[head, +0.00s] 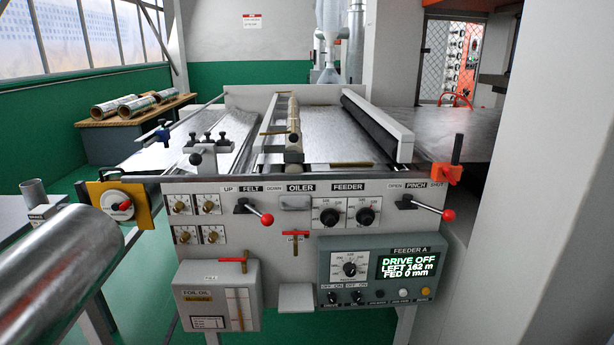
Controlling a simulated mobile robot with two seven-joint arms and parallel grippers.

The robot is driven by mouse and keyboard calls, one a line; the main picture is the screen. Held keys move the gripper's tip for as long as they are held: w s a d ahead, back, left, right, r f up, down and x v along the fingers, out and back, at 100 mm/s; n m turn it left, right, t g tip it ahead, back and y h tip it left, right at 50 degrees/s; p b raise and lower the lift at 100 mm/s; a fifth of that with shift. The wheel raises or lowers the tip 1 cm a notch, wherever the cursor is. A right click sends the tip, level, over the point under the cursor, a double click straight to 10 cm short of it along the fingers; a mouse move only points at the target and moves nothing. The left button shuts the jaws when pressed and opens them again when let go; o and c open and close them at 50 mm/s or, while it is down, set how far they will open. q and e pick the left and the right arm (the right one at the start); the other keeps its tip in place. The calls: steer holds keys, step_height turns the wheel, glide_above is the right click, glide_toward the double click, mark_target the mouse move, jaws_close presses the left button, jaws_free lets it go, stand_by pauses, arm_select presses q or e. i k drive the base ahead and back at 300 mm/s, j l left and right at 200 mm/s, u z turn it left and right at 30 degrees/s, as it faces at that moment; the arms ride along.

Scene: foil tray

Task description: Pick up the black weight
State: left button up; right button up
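I cannot make out a black weight for certain in the head view. Black parts that show are a long black roller (372,128) at the right of the feeder bed and small black knobs on a white bracket (208,158) at the left of the bed. A small dark part (82,192) sits beside the yellow plate (143,203) at the machine's left end. Neither of my grippers is in view.
The feeder's front panel (275,222) carries red-knobbed levers, dials and a lit display (406,265) reading DRIVE OFF. A large shiny cylinder (60,270) fills the lower left. A bench (135,118) with several rolls stands behind left. A pale column (540,200) bounds the right.

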mark_target(207, 134)
steer(key=i, duration=0.55)
steer(key=i+l+u, duration=0.1)
steer(key=i, duration=0.5)
